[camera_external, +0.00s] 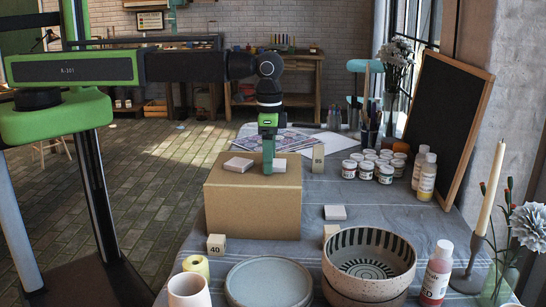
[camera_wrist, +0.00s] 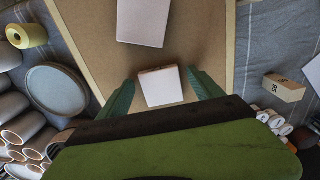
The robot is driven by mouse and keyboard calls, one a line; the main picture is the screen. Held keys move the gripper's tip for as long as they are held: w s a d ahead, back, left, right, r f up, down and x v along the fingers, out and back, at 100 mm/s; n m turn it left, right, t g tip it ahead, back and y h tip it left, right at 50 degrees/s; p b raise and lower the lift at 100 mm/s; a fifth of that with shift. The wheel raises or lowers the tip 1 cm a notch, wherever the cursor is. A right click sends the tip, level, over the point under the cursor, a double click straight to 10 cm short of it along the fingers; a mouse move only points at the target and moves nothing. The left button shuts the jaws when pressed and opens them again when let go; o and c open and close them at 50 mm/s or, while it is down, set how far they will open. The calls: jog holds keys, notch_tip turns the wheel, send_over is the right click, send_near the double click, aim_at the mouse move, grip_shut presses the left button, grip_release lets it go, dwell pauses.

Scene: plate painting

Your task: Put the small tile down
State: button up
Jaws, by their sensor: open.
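The small pale pink tile (camera_wrist: 160,86) lies on top of the cardboard box (camera_external: 252,212). In the external view this tile (camera_external: 280,166) is partly hidden by the teal fingers of my gripper (camera_external: 268,160). In the wrist view my gripper (camera_wrist: 161,96) is open, with one finger on each side of the tile and a gap visible on both sides. A larger pale tile (camera_wrist: 143,20) lies apart from it on the same box, and it shows left of my gripper in the external view (camera_external: 239,164).
Another tile (camera_external: 335,212) lies on the cloth right of the box. Number blocks, 40 (camera_external: 216,245) and 85 (camera_external: 318,158), stand near the box. A grey plate (camera_external: 268,282), a striped bowl (camera_external: 369,255) and paint jars (camera_external: 368,166) take up the table. Clear cloth shows right of the box.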

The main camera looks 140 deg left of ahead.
notch_tip(320, 180, up, 12)
jog(key=p, duration=1.2)
jog(key=shift+d+r, duration=0.1)
jog(key=w+d+m, duration=0.3)
jog(key=d+m, duration=0.2)
jog(key=d, duration=2.1)
jog(key=s+d+m, duration=0.2)
jog(key=d, duration=0.8)
jog(key=s+d+m, duration=0.2)
jog(key=d, duration=0.8)
jog(key=shift+s+d, duration=0.25)
